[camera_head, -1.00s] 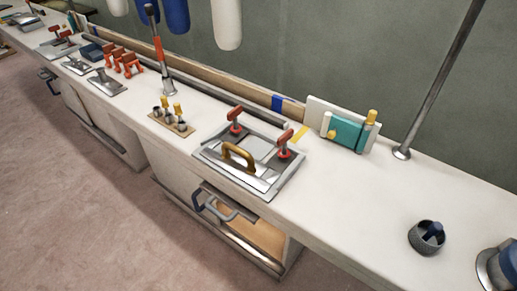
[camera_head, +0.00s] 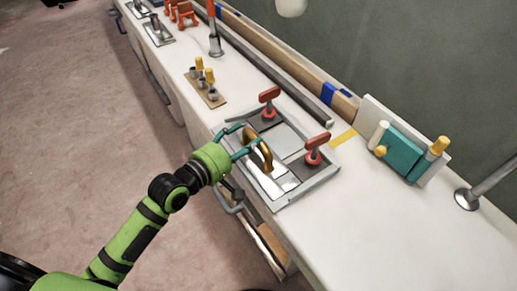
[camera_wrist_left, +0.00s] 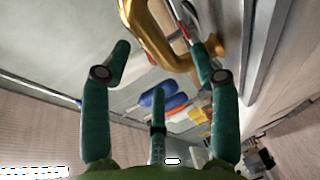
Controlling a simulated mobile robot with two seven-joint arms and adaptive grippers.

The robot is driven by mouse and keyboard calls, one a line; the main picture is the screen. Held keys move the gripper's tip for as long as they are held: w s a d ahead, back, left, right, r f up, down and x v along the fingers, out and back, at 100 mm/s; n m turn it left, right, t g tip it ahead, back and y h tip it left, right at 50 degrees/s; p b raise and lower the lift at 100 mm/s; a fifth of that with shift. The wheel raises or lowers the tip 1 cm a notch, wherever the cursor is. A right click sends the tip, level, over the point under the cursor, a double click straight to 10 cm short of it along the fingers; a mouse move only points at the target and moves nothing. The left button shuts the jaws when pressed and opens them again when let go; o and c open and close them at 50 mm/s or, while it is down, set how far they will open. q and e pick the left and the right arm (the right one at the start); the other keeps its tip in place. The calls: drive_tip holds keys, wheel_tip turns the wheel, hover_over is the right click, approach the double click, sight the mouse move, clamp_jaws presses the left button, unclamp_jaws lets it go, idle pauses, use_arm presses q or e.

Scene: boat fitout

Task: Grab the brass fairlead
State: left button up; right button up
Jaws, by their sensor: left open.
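The brass fairlead (camera_head: 267,152) is a gold arch standing on the near side of a grey framed plate on the counter. In the left wrist view the brass fairlead (camera_wrist_left: 143,22) is large at the top, just beyond the fingertips. My left gripper (camera_head: 248,138), with green fingers, is at the fairlead's near-left side. In the left wrist view my left gripper (camera_wrist_left: 163,52) is open, its fingers spread with nothing between them. The right fingertip overlaps the arch's lower end; I cannot tell if they touch. My right gripper is not in view.
Two red T-handles (camera_head: 269,97) (camera_head: 316,147) rise from the grey plate (camera_head: 318,183) behind the fairlead. A tan block (camera_head: 214,98) with yellow-topped pegs stands left. A teal block (camera_head: 399,150) stands at the back right. The counter's right front is clear.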

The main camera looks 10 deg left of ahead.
sight(252, 135)
use_arm(q)
drive_tip(key=x, duration=0.4)
drive_tip(key=shift+d+r, duration=0.1)
clamp_jaws()
drive_tip(key=shift+r, duration=0.2)
